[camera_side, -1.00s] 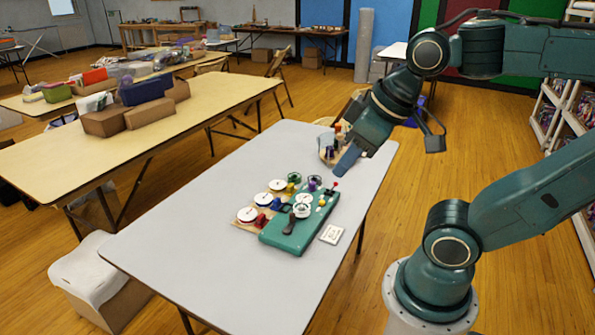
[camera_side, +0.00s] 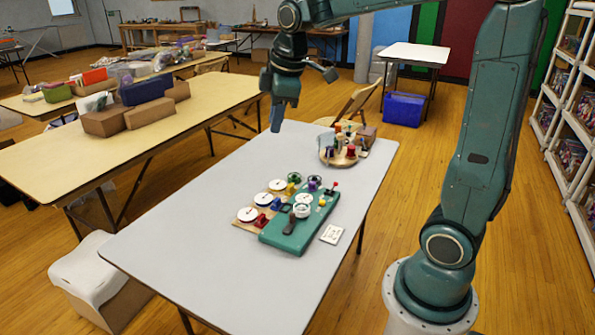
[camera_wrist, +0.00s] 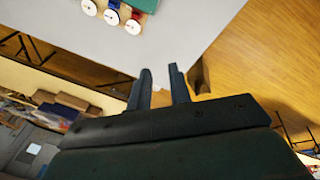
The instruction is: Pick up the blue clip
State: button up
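Several small coloured pieces sit with white discs on a wooden board and a green board on the grey table. A small blue piece (camera_side: 286,208), which may be the blue clip, lies at the green board's left edge; its shape is too small to tell. My gripper (camera_side: 277,125) hangs above the table's far left edge, well away from the boards. In the wrist view my gripper (camera_wrist: 159,72) is open, with two dark fingers apart and nothing between them. There the boards are cut off by the top edge.
The green board (camera_side: 283,239) overlaps the wooden board (camera_side: 240,224). A round wooden tray (camera_side: 340,162) holding several small items stands at the table's far end. A white card (camera_side: 332,234) lies beside the green board. The grey table's (camera_side: 185,250) near left part is clear.

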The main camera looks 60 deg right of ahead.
jog(key=w+d+f+n+g, duration=0.1)
jog(key=w+d+f+n, duration=0.3)
jog(key=w, duration=0.3)
jog(key=n+g, duration=0.2)
jog(key=n, duration=0.5)
send_over(276, 200)
notch_tip(276, 200, down, 22)
jog(key=shift+f+y, duration=0.2)
jog(key=shift+y, duration=0.2)
jog(key=shift+w+d, duration=0.1)
jog(key=shift+f, duration=4.35)
jog(key=shift+f, duration=0.1)
jog(key=shift+f, duration=2.45)
jog(key=shift+c, duration=0.2)
